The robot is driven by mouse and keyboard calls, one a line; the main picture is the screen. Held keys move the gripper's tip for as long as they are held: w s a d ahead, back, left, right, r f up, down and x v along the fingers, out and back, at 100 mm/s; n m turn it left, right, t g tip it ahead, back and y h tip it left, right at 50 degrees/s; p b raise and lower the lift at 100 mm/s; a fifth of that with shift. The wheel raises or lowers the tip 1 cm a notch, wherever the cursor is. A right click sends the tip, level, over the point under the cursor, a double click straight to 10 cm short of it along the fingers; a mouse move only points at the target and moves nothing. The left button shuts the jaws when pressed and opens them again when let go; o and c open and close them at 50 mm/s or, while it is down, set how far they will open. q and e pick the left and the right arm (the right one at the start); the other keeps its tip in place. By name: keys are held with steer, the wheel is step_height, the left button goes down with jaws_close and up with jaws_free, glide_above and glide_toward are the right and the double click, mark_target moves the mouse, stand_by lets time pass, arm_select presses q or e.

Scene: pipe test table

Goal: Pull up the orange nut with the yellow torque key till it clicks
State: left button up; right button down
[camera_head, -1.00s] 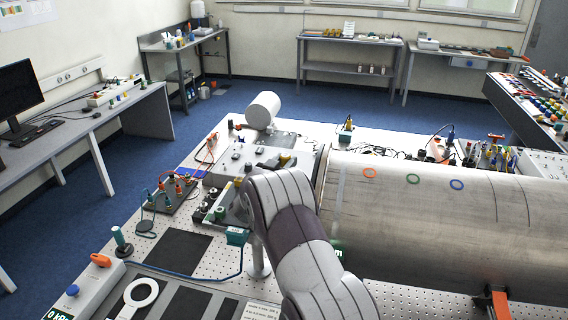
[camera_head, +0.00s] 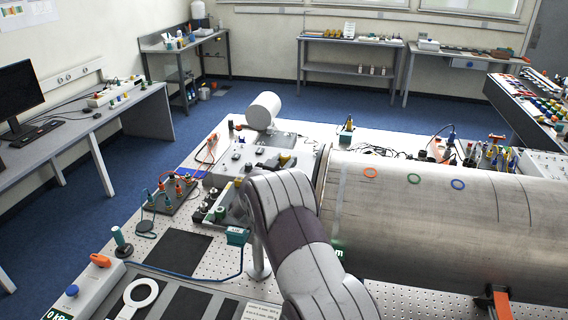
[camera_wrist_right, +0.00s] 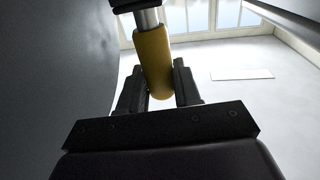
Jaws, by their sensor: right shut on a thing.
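The yellow torque key shows in the right wrist view as a rounded yellow handle (camera_wrist_right: 152,50) with a pale metal shaft and a dark part above it. My right gripper (camera_wrist_right: 157,76) is shut on this handle, one dark finger on each side. In the head view my right arm reaches up over the near left end of the large metal pipe, and its own links largely hide the gripper and the key. I cannot make out the orange nut in either view. My left gripper is not in view.
The large metal pipe (camera_head: 440,225) fills the right of the table, with orange, green and blue rings marked on it. Left of my arm are a board with coloured posts (camera_head: 172,194), a teal box (camera_head: 237,236) with a cable, and a white ring (camera_head: 128,303).

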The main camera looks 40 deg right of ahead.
steer(key=shift+f, duration=0.15)
steer(key=shift+r, duration=0.3)
stand_by(0.4)
steer(key=shift+w+d, duration=0.1)
steer(key=shift+w, duration=0.05)
steer(key=shift+f+b, duration=0.3)
stand_by(0.8)
stand_by(0.3)
steer(key=shift+f, duration=0.25)
stand_by(0.5)
steer(key=shift+r, duration=0.2)
steer(key=shift+r, duration=0.2)
stand_by(0.4)
